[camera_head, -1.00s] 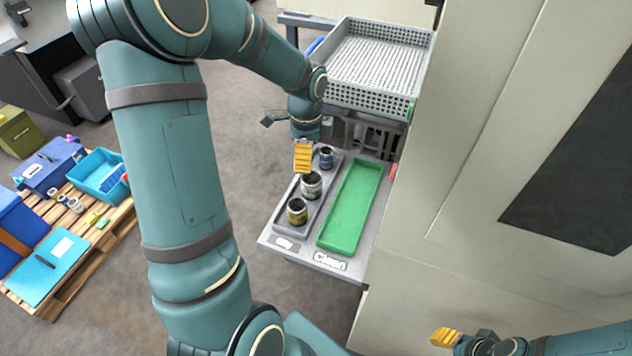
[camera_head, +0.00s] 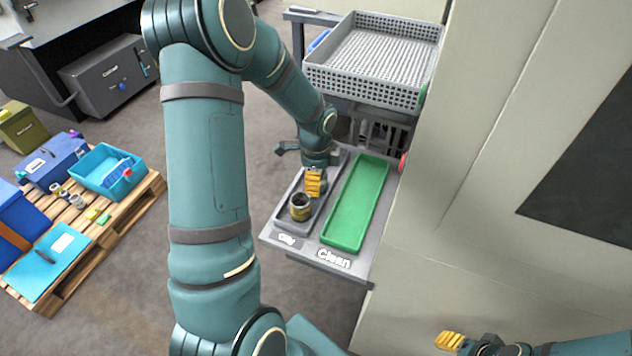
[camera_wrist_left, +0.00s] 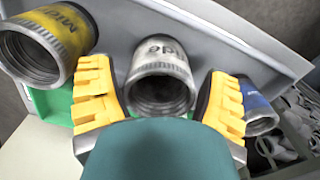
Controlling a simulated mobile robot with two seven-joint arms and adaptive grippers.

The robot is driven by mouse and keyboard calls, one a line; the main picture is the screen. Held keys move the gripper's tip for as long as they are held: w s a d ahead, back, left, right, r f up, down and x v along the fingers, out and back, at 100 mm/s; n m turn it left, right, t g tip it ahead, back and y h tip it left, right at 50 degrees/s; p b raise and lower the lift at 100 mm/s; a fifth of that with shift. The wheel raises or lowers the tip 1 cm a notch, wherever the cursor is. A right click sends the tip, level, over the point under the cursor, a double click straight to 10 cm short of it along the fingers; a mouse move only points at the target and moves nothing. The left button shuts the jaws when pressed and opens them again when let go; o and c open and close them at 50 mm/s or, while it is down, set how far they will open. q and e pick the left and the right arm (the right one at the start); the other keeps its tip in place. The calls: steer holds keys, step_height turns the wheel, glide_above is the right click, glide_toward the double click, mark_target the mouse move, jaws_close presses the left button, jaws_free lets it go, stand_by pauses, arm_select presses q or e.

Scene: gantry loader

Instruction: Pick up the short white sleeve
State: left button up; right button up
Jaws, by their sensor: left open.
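The short white sleeve (camera_wrist_left: 160,75) shows in the left wrist view, its dark open end towards the camera and dark lettering on its side. My left gripper (camera_wrist_left: 158,98) is open, with one yellow finger on either side of this sleeve; I cannot tell whether they touch it. In the head view my left gripper (camera_head: 314,184) is over the grey tray (camera_head: 283,213) and hides the white sleeve. A yellow-banded sleeve (camera_head: 300,207) stands in front of it in that tray. A blue-banded sleeve (camera_wrist_left: 258,106) shows at the right of the wrist view. My right gripper (camera_head: 449,340) is at the bottom right.
A green tray (camera_head: 357,203) beside the grey one is empty. Behind them stands a grey perforated basket (camera_head: 362,92). A large beige machine wall (camera_head: 450,190) closes off the right side. A pallet with blue boxes (camera_head: 122,178) stands on the left, with open floor between.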

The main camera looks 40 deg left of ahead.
arm_select(q)
steer(key=shift+c, duration=0.3)
steer(key=shift+r, duration=0.1)
steer(key=c, duration=1.1)
steer(key=shift+o, duration=0.2)
